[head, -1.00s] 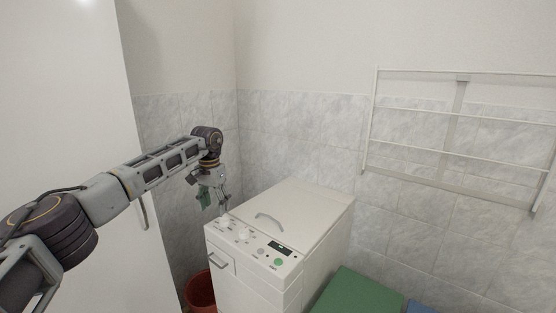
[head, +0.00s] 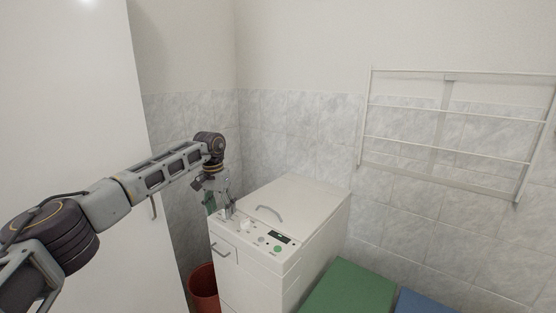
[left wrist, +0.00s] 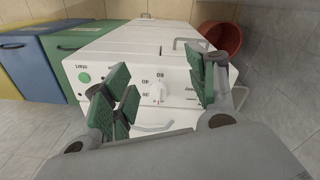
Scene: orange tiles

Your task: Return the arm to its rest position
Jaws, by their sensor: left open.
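My left arm (head: 160,173) reaches in from the left in the head view, with its wrist bent down. My left gripper (head: 222,205) hangs over the front left corner of a white washing machine (head: 322,203). In the left wrist view the green-padded fingers (left wrist: 165,97) are apart with nothing between them. Beyond them is the machine's control panel (left wrist: 131,77), with a white dial (left wrist: 159,92) in the gap between the fingers. I cannot tell whether a fingertip touches the panel. My right gripper is out of view.
A red bucket (head: 204,288) stands left of the machine; it shows in the left wrist view (left wrist: 222,37). Green (head: 350,290) and blue (head: 424,302) boxes stand to its right. A white drying rack (head: 450,135) hangs on the tiled wall. A white door (head: 70,110) is behind my arm.

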